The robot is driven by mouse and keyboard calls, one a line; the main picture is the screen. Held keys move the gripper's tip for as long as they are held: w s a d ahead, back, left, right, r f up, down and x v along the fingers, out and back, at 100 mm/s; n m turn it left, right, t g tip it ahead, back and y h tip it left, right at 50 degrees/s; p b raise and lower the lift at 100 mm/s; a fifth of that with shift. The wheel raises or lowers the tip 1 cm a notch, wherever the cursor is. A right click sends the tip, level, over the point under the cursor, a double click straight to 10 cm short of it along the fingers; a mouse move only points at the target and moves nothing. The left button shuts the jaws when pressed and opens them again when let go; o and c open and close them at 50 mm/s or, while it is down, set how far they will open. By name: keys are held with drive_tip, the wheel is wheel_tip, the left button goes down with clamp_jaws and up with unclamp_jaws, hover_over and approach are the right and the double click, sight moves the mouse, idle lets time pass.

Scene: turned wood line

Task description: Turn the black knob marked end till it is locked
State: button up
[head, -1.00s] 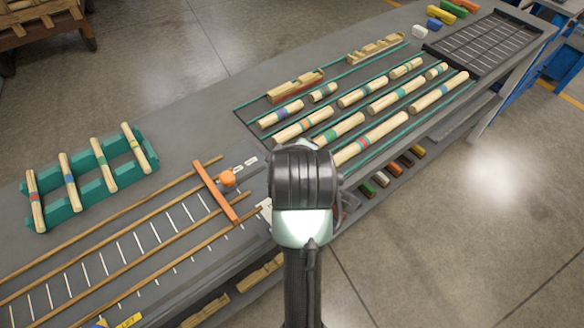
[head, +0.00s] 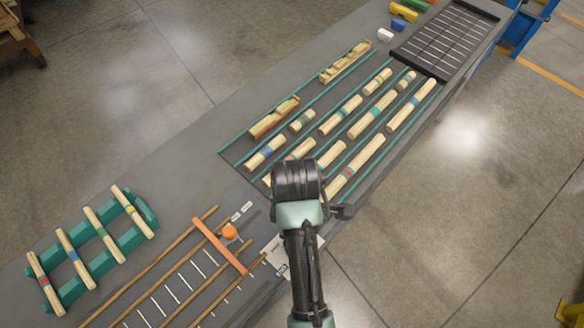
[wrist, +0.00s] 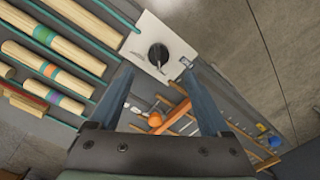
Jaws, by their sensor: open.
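The black knob (wrist: 158,54) sits on a white square plate (wrist: 150,30) in the wrist view. A thin light pointer line shows at the knob; any lettering there is too small to read. My gripper (wrist: 157,72) is open and empty. Its two fingers stand apart, with the knob showing between and just beyond their tips, and I see no contact. In the head view my gripper is hidden by my wrist and arm. The knob is hidden there too, and part of the white plate (head: 275,258) shows beside my arm.
An orange bar (head: 222,246) with an orange knob (head: 229,231) crosses the wooden rails left of the plate. Banded wooden rods lie in rows (head: 340,115) beyond my arm. A green rack (head: 140,206) holds several rods. Open floor lies to the right.

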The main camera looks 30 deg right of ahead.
drive_tip(key=f, duration=1)
drive_tip(key=shift+w, duration=0.2)
drive_tip(key=shift+r, duration=0.1)
clamp_jaws()
